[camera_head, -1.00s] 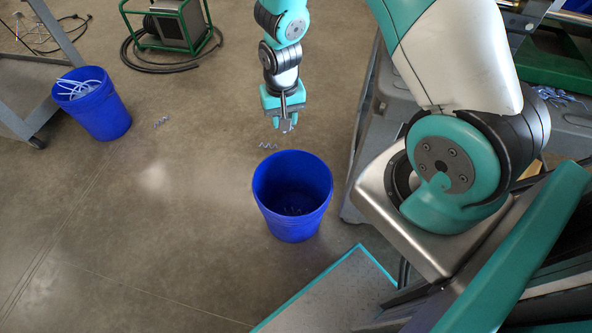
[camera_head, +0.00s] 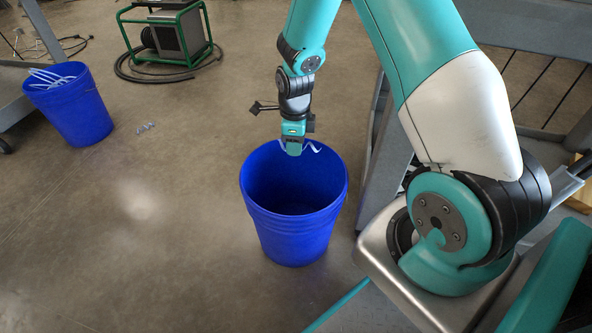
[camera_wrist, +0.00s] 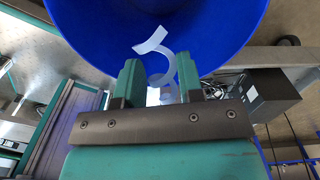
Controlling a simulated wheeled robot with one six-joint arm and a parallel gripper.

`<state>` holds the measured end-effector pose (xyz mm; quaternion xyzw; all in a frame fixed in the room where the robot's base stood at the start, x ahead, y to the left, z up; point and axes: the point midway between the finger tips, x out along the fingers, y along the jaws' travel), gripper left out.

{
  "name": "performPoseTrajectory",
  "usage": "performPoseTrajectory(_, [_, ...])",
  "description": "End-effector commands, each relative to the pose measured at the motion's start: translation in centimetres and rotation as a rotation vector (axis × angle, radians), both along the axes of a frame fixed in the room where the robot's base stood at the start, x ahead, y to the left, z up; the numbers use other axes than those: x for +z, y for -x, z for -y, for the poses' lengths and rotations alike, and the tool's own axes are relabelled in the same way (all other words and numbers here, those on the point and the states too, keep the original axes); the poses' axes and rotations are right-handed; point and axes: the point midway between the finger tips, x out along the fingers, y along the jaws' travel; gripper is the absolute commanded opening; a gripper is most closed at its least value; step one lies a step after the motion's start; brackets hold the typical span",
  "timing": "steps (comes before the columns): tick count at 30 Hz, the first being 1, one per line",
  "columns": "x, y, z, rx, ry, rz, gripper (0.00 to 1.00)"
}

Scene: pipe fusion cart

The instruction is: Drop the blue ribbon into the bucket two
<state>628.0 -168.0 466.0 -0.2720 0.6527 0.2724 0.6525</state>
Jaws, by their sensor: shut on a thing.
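A pale blue-white curled ribbon (camera_head: 314,147) is held at the tip of my gripper (camera_head: 294,149). In the wrist view the ribbon (camera_wrist: 152,41) curls out past the two green fingers of my gripper (camera_wrist: 159,66), which are shut on it. A blue bucket (camera_head: 295,236) stands upright on the floor below my gripper. The fingertips are over its opening near the far rim. Its blue inner wall (camera_wrist: 100,18) fills the top of the wrist view. I see no label telling which bucket is two.
Another blue bucket (camera_head: 75,115), with pale strips (camera_head: 50,78) sticking out, stands at the left. Small curled scraps (camera_head: 146,127) lie on the floor beside it. A green-framed machine (camera_head: 172,38) with a black hose is at the back. A grey cart (camera_head: 478,101) stands at the right.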

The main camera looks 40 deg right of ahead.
Motion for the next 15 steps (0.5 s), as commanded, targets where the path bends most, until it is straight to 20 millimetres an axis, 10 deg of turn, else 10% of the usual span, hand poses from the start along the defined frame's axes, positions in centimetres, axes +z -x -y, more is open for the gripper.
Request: performPoseTrajectory(15, [-4.6, -0.3, 0.6, -0.186, 0.0, 0.0, 0.13])
